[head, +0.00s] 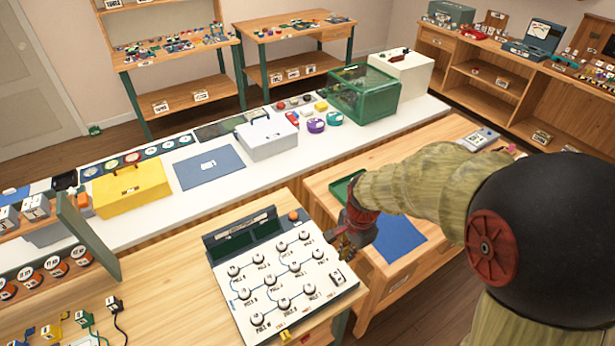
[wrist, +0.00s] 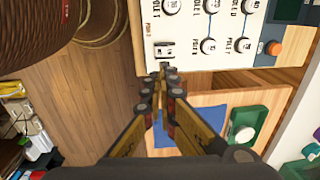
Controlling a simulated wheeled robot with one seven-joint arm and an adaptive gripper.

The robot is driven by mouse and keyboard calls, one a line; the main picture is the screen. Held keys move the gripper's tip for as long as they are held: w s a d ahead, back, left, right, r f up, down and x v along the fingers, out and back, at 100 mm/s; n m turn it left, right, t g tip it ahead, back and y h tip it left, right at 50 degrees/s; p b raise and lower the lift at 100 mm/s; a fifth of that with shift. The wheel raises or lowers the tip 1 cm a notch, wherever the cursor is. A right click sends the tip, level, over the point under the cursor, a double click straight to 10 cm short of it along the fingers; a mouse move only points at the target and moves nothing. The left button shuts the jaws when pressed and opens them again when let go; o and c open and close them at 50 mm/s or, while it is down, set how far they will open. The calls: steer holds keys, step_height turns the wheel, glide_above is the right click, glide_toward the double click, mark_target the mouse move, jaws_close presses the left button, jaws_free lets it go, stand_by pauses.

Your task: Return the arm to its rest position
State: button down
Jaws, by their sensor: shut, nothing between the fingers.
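My gripper (head: 350,236) is at the right edge of the white dial panel (head: 285,285) in the head view, with the arm reaching in from the right. In the wrist view my gripper (wrist: 162,78) is shut and empty, its fingertips just below a small switch block (wrist: 165,49) at the panel's corner. I cannot tell whether the fingertips touch the panel.
A wooden side table with a blue mat (head: 400,240) and a green tray (head: 345,187) lies under my forearm. Behind is a white counter with a yellow box (head: 131,188), a grey box (head: 267,136) and a green case (head: 363,95). Wooden floor is open in the wrist view.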

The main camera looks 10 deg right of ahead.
steer(key=s+a+r+n+t+b, duration=0.1)
steer(key=s+r+n+t, duration=0.1)
steer(key=s+r+n, duration=0.4)
steer(key=s+a+r+n+t+b, duration=0.1)
steer(key=s+a+r+n+t, duration=0.1)
steer(key=s+r+n, duration=0.5)
step_height(320, 180, up, 6)
steer(key=shift+s+a+n+t+b, duration=0.2)
steer(key=shift+s+n+t+b, duration=0.15)
steer(key=shift+n, duration=0.35)
